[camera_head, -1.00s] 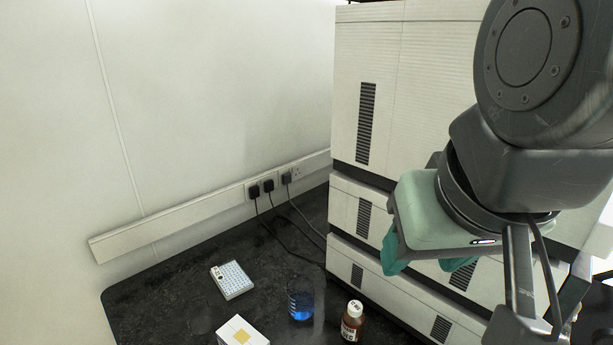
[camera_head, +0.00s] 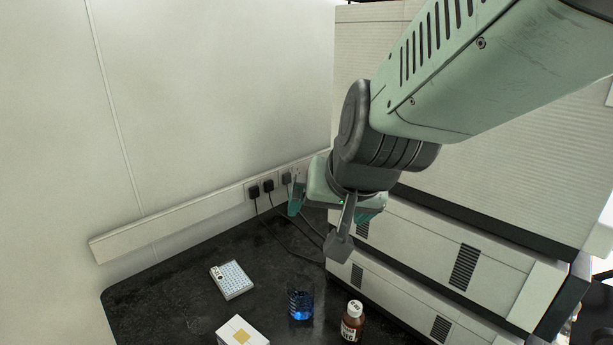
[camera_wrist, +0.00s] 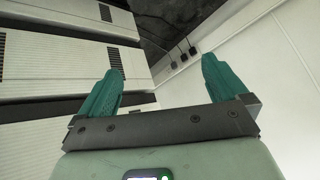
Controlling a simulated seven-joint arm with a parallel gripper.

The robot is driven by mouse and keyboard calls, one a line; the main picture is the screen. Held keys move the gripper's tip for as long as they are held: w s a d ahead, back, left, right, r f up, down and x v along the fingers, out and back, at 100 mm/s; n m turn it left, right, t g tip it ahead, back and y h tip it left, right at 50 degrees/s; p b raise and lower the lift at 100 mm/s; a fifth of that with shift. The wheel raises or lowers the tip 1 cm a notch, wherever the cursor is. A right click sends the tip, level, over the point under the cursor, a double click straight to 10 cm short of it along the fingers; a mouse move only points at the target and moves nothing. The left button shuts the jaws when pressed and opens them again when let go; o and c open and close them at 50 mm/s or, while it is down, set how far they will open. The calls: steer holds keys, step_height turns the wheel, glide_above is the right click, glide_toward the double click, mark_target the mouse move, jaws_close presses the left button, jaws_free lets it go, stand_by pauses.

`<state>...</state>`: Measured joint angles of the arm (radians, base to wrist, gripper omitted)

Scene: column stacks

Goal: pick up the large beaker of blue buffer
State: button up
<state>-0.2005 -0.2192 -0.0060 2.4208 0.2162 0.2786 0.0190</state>
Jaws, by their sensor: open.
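The beaker of blue buffer (camera_head: 301,301) stands upright on the black bench in the head view. It is clear glass with blue liquid in its lower part. My gripper (camera_head: 338,212) is above and beyond it, up near the sockets and the stacked units, clear of the beaker. In the wrist view the two green fingers of my gripper (camera_wrist: 165,88) are spread wide with nothing between them. The beaker is not visible in the wrist view.
A brown bottle (camera_head: 352,321) stands close to the beaker's right. A white box (camera_head: 242,333) and a tube rack (camera_head: 232,280) are to its left. Stacked white instruments (camera_head: 450,262) rise at the right. Black cables trail from wall sockets (camera_head: 268,187). Bench at far left is clear.

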steer(key=w+a+f+t, duration=0.1)
steer(key=w+a+f, duration=0.3)
steer(key=w+f, duration=0.2)
steer(key=m+t+h, duration=0.2)
glide_above(298, 306)
steer(key=a, duration=0.1)
step_height(298, 306, down, 13)
steer(key=f+h, duration=0.1)
steer(key=f, duration=0.3)
steer(key=s+f+t, duration=0.1)
steer(key=f, duration=0.4)
steer(key=f+h, duration=0.1)
steer(key=f, duration=0.4)
steer(key=shift+s+d+f+t+h, duration=0.1)
steer(key=shift+s+d+t+h, duration=0.1)
steer(key=shift+d+t+h, duration=0.15)
step_height(298, 306, down, 3)
steer(key=shift+r, duration=0.2)
steer(key=shift+x, duration=1.1)
steer(key=shift+w+d+f, duration=0.1)
steer(key=shift+w+f, duration=0.15)
steer(key=shift+w, duration=0.1)
